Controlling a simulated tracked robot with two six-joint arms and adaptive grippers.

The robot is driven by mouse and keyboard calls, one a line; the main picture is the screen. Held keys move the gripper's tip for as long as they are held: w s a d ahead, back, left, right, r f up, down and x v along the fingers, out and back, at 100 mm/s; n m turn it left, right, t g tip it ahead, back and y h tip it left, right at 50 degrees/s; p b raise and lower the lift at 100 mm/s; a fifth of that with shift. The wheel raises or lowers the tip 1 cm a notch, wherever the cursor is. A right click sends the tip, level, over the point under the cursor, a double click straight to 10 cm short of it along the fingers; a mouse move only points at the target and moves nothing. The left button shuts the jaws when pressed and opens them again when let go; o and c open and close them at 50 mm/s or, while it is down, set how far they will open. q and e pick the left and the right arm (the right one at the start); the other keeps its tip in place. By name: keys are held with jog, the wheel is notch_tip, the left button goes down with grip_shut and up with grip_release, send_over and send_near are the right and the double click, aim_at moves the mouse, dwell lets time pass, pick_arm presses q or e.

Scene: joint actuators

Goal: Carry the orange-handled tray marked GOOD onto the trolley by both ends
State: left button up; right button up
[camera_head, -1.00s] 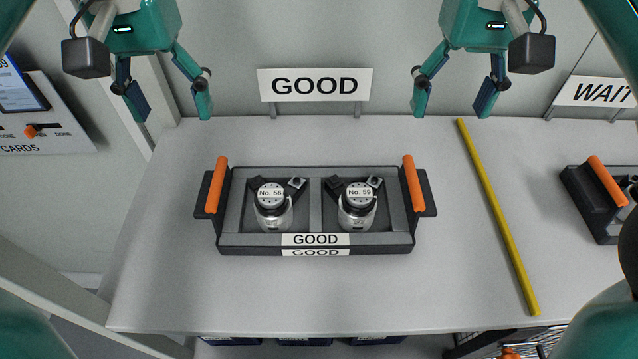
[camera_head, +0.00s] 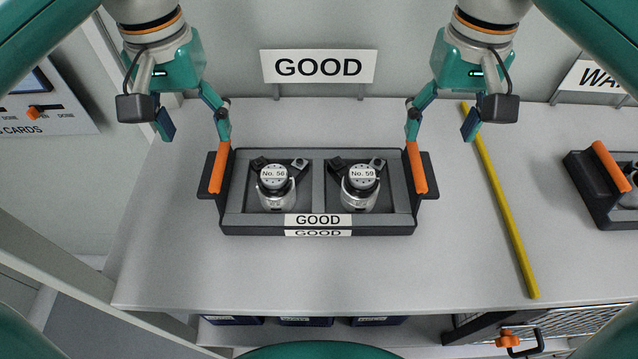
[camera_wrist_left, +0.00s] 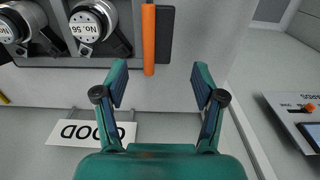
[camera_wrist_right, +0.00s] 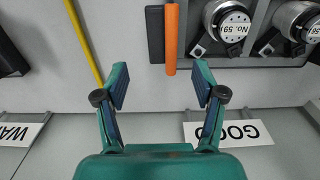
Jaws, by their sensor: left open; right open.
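The dark tray marked GOOD (camera_head: 250,229) sits on the grey table with two actuators, No. 56 (camera_head: 273,187) and No. 59 (camera_head: 360,188), in its two compartments. Its left orange handle (camera_head: 220,168) and right orange handle (camera_head: 417,168) stand at its ends. My left gripper (camera_head: 194,138) is open above the far end of the left handle; in the left wrist view the handle (camera_wrist_left: 149,40) lies ahead between the finger lines. My right gripper (camera_head: 440,138) is open above the far end of the right handle, which shows ahead in the right wrist view (camera_wrist_right: 171,40). Neither gripper visibly holds a handle.
A GOOD sign (camera_head: 318,67) stands behind the tray. A yellow strip (camera_head: 507,215) divides the table to the right; beyond it is another orange-handled tray (camera_head: 600,190). A wire-sided structure with an orange part (camera_head: 507,339) shows below the front edge. The table before the tray is clear.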

aim_at(211, 169)
pick_arm(q)
notch_tip(211, 169, down, 10)
jog(key=shift+r, duration=0.15)
pick_arm(e)
notch_tip(211, 169, down, 10)
jog(key=shift+r, duration=0.15)
pick_arm(q)
grip_shut()
pick_arm(e)
jog(key=shift+d, duration=0.1)
grip_shut()
pick_arm(q)
jog(key=shift+a, duration=0.1)
jog(key=shift+r, duration=0.1)
pick_arm(e)
jog(key=shift+r, duration=0.1)
